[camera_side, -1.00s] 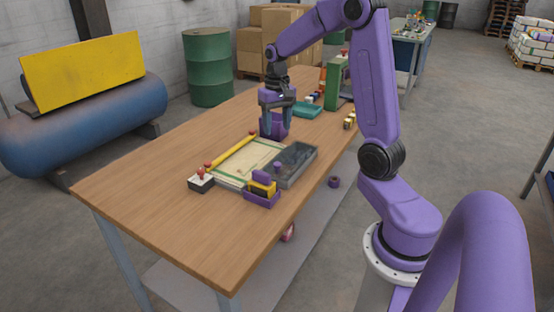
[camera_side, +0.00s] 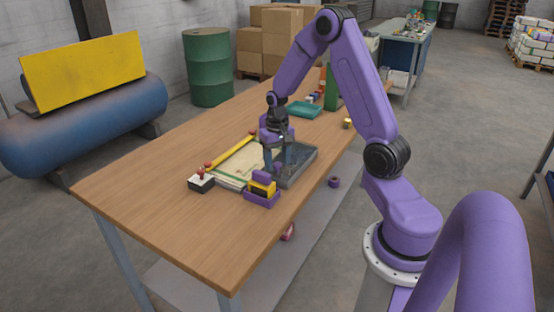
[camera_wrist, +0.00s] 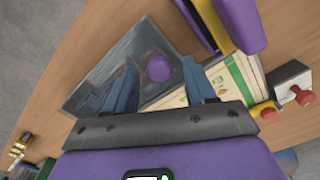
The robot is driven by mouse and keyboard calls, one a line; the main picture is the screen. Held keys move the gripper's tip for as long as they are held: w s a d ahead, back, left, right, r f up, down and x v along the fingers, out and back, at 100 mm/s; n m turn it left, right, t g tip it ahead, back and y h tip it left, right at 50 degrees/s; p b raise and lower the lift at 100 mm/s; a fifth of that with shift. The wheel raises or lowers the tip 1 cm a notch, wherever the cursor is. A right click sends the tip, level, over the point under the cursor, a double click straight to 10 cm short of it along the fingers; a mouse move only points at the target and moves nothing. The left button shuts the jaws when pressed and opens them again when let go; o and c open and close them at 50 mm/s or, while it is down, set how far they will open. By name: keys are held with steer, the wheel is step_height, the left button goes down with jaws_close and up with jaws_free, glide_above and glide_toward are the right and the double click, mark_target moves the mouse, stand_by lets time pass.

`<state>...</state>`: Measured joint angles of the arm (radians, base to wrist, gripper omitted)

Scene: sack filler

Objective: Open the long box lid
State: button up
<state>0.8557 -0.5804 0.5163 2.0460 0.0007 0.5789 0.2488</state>
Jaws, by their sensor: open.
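The long box (camera_side: 304,160) is a grey tray on the table with a dark, glassy lid. A round purple knob (camera_wrist: 158,68) stands up from the lid (camera_wrist: 95,82) in the wrist view. My gripper (camera_side: 280,168) points down over the box in the side view and hides the knob there. In the wrist view my open gripper (camera_wrist: 160,66) has its blue fingers apart, one on each side of the knob in the picture. I cannot tell whether the fingers are down at knob height. The lid looks closed on the box.
Flat paper sacks (camera_side: 243,162) lie beside the box, with a yellow bar (camera_side: 230,150) along them. A purple holder with a yellow block (camera_side: 262,190) and a red-knobbed switch box (camera_side: 201,183) stand near. A teal tray (camera_side: 304,109) is farther back. The table's front left is clear.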

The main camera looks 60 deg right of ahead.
jaws_close()
steer(key=d, duration=1.9)
steer(key=shift+d, duration=0.4)
jaws_free()
step_height(320, 180, up, 18)
steer(key=shift+f, duration=0.25)
steer(key=shift+a, duration=0.1)
